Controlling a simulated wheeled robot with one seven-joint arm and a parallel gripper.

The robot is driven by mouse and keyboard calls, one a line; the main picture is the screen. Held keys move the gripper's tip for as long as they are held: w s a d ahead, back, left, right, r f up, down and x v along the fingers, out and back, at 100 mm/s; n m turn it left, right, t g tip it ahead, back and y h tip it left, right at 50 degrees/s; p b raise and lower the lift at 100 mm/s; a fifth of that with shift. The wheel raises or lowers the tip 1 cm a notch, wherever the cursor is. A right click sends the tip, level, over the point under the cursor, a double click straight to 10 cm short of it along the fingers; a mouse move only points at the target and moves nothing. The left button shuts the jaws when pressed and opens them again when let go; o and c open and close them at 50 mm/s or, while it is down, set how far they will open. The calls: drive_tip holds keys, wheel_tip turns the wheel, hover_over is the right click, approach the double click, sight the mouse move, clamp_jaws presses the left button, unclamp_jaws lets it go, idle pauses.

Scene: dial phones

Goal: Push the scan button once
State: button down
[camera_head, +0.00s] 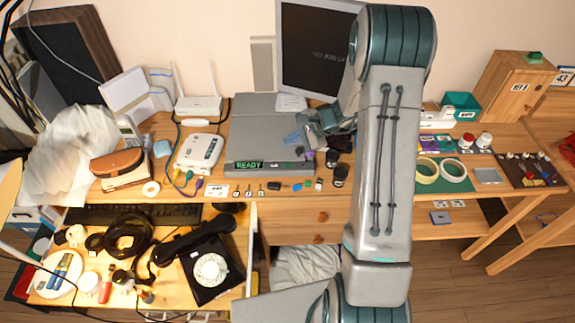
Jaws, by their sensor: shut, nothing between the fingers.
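A flat grey scanner-like device (262,118) sits on the desk in the middle, with a lit green "READY" display (250,165) on its front edge. A scan button cannot be made out on it at this size. My gripper (308,152) is over the right front part of the device, with its fingers small and dark and shut with nothing between them. I cannot tell whether the fingertips touch the device. My own arm covers the area right of the device.
A monitor (312,45) stands behind the device. A white box with cables (199,150) is to its left. Small items and dark bottles (340,175) lie along the front edge. A pulled-out drawer below holds a black dial phone (210,268). Tape rolls (453,170) lie right of my arm.

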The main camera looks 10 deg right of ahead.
drive_tip(key=b, duration=0.3)
hover_over(288, 165)
drive_tip(key=d, duration=0.1)
wheel_tip(288, 165, down, 6)
drive_tip(key=shift+s+f, duration=0.15)
drive_tip(key=shift+f+b, duration=0.65)
drive_tip(key=shift+b, duration=0.25)
drive_tip(key=shift+f, duration=0.1)
idle(0.8)
drive_tip(key=shift+f+b, duration=0.35)
drive_tip(key=shift+b, duration=0.35)
drive_tip(key=shift+f+b, duration=0.3)
drive_tip(key=shift+b, duration=0.15)
idle(0.4)
drive_tip(key=shift+r, duration=0.1)
drive_tip(key=shift+r+p, duration=0.3)
drive_tip(key=shift+r, duration=0.4)
